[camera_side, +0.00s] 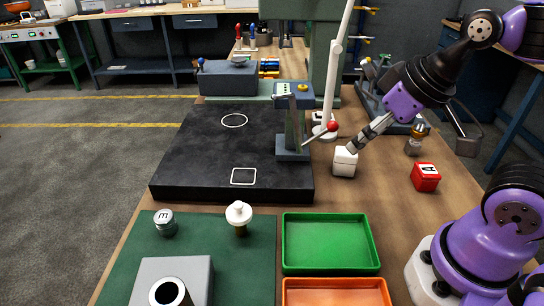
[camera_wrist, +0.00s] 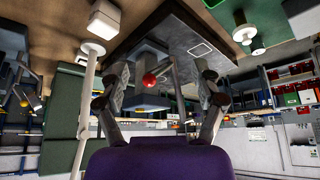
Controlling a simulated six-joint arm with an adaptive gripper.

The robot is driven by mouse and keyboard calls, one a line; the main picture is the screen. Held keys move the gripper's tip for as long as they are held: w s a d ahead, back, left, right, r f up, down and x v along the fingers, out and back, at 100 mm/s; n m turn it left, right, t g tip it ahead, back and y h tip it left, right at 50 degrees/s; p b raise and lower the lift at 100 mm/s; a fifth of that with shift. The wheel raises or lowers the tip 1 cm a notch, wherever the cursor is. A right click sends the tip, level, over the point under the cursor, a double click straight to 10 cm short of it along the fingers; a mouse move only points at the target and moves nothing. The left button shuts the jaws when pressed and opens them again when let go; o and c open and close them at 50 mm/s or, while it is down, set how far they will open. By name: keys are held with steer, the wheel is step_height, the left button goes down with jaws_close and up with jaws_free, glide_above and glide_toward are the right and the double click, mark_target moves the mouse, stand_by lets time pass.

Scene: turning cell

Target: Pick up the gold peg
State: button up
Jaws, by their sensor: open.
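I cannot pick out a plainly gold peg with certainty. A small upright piece with a cream knob top and a darker brass-toned lower part (camera_side: 239,215) stands on the green mat at the front. A small brown-gold piece (camera_side: 415,138) stands on the bench at the right, behind the red block. My gripper (camera_side: 353,149) is beside the top of a white block (camera_side: 344,163) in the side view; contact cannot be told. In the wrist view my gripper (camera_wrist: 165,85) has its two fingers wide apart, with nothing held between them.
A press with a red-balled lever (camera_side: 332,126) stands left of my gripper on a dark plate (camera_side: 200,165). A white lamp post (camera_side: 330,85) rises behind. A red block (camera_side: 425,177) lies right. Green (camera_side: 325,270) and orange (camera_side: 335,284) trays and a grey block (camera_side: 200,272) are in front.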

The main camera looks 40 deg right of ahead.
steer(key=shift+c, duration=0.4)
steer(key=shift+c, duration=0.8)
steer(key=n+g+y, duration=0.1)
steer(key=n+y, duration=0.3)
steer(key=n, duration=0.5)
glide_toward(249, 212)
step_height(249, 212, down, 3)
steer(key=w, duration=0.1)
steer(key=shift+y, duration=0.3)
steer(key=x, duration=0.4)
steer(key=shift+w+a, duration=0.1)
steer(key=shift+a, duration=0.3)
steer(key=shift+x, duration=2.95)
